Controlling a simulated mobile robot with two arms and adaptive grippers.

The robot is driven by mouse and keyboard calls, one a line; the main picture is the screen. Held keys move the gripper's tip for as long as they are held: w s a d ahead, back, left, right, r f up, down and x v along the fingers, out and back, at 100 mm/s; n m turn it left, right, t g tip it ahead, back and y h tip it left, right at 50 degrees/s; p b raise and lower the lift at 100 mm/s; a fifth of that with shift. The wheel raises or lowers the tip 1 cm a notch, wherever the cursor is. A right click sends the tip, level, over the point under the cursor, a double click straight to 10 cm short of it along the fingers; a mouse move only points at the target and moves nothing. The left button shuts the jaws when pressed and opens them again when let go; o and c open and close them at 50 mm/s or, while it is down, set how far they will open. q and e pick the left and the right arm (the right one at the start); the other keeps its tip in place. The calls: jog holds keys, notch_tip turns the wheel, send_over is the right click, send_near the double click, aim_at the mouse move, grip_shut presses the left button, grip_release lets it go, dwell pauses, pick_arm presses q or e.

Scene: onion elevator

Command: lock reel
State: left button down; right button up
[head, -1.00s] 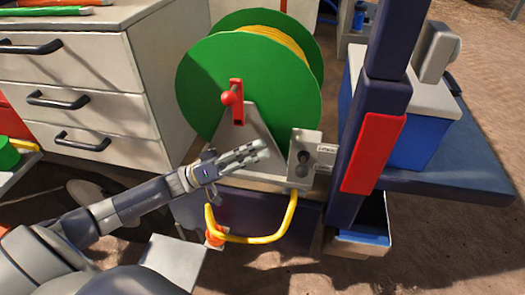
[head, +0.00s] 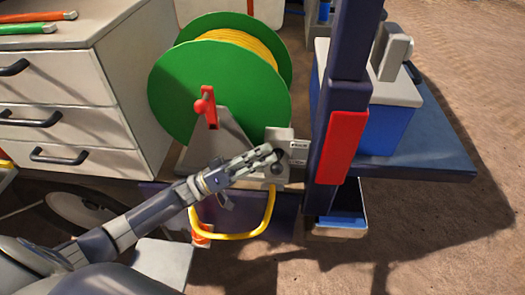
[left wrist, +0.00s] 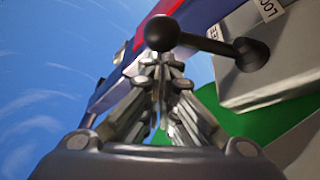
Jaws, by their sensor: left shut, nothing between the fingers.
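The green reel (head: 215,95) with yellow line (head: 245,40) stands on a grey bracket, with a red crank (head: 207,106) on its near face. A grey lock box (head: 278,136) is at its lower right, with small white labels (head: 298,144). A black lever with a round knob (left wrist: 162,32) shows in the left wrist view, its pivot (left wrist: 250,53) on the box face. My left gripper (head: 270,153) is shut and empty in front of the box. In the left wrist view its fingertips (left wrist: 163,65) are just below the knob; contact cannot be told. My right gripper is not in view.
A dark blue post (head: 335,120) with a red panel (head: 348,147) stands right of the box. A yellow handle (head: 240,236) loops below the gripper. White drawers (head: 65,125) stand at left. A blue and white cooler (head: 375,110) is behind the post.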

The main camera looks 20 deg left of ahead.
pick_arm(q)
notch_tip(320, 180, down, 8)
jog(key=s+m+g+h+b, duration=0.2)
jog(key=m+g+h+b, duration=0.2)
jog(key=m+b, duration=0.8)
jog(key=shift+s+d+g+h+b, duration=0.25)
jog(key=shift+g+b, duration=1.15)
jog(key=shift+b, duration=0.8)
jog(key=s+a+f, duration=0.1)
jog(key=s+a, duration=0.1)
jog(key=a, duration=0.7)
jog(key=shift+b, duration=0.35)
